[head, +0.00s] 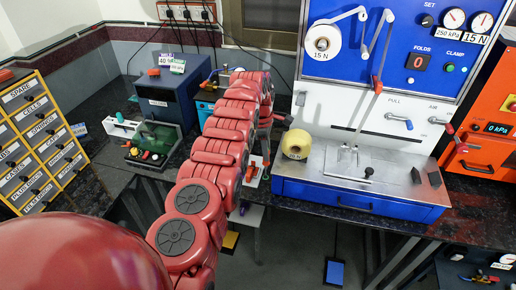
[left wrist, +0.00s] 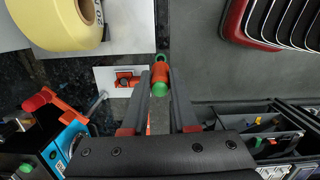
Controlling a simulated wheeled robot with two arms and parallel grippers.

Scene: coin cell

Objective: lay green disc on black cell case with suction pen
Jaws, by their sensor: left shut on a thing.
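My left gripper (left wrist: 161,82) is shut on an orange pen-like tool (left wrist: 161,73) with a rounded green end, which I take to be the suction pen. A small green ring shows just beyond it. In the head view my red left arm reaches up the middle and mostly hides the left gripper (head: 264,148). I cannot make out the green disc or the black cell case for certain. My right gripper is not in view.
A yellow drawer cabinet (head: 40,140) stands far left, an orange machine (head: 485,160) far right.

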